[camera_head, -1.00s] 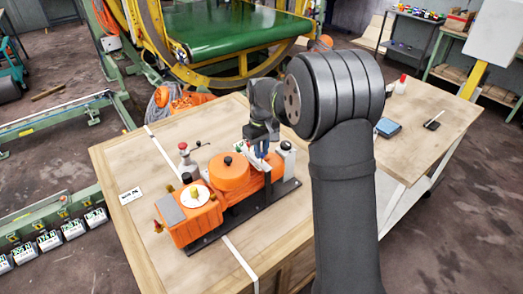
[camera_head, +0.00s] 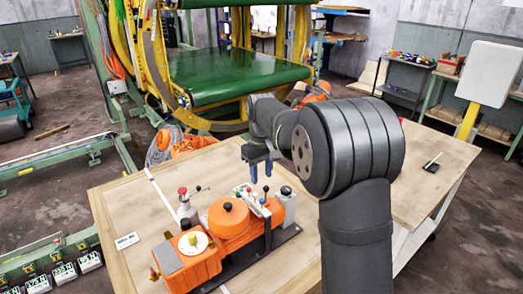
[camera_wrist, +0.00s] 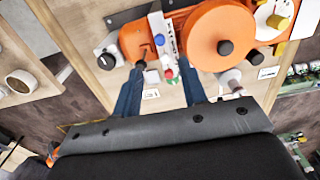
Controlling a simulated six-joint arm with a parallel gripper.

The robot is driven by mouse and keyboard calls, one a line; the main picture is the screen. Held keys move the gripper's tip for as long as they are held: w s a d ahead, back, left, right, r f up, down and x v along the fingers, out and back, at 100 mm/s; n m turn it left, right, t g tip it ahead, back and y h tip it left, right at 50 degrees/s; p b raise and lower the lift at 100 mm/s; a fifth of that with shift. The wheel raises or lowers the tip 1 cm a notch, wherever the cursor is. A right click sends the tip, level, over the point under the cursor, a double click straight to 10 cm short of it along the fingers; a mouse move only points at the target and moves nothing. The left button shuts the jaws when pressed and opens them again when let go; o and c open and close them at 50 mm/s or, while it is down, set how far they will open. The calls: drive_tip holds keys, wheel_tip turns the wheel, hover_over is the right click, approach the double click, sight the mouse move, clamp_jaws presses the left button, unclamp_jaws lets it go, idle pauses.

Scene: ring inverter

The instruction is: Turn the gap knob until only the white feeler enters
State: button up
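The orange machine (camera_head: 232,238) sits on a black base on the wooden table. Near its left end is a white dial with a yellow knob (camera_head: 193,241). A round orange cover has a black knob (camera_head: 227,207) on top. At its right end stands a grey post with a black knob (camera_head: 286,190). Small pieces with coloured tips (camera_wrist: 168,66) lie between my fingers in the wrist view; I cannot tell which is the white feeler. I cannot tell which knob is the gap knob. My gripper (camera_head: 261,171) is open and empty, above the machine's right end.
A red-topped grey bottle-like part (camera_head: 183,197) and a black-tipped lever stand behind the machine. A white label card (camera_head: 127,240) lies on the table at the left. A large yellow-framed machine with a green belt (camera_head: 240,86) stands behind.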

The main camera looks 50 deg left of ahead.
wheel_tip(320, 180, up, 9)
hover_over(262, 200)
drive_tip(key=shift+a+f, duration=0.1)
drive_tip(key=shift+f, duration=0.05)
idle(0.5)
wheel_tip(262, 200, down, 18)
drive_tip(key=shift+f, duration=0.15)
idle(0.5)
wheel_tip(262, 200, up, 18)
wheel_tip(262, 200, down, 18)
drive_tip(key=shift+f, duration=0.1)
wheel_tip(262, 200, up, 17)
drive_tip(key=a+f+n, duration=0.2)
drive_tip(key=a+f, duration=0.3)
drive_tip(key=a, duration=0.6)
drive_tip(key=shift+w+a+f+n, duration=0.15)
drive_tip(key=shift+w+f+n, duration=0.05)
drive_tip(key=shift+n, duration=0.1)
idle(0.6)
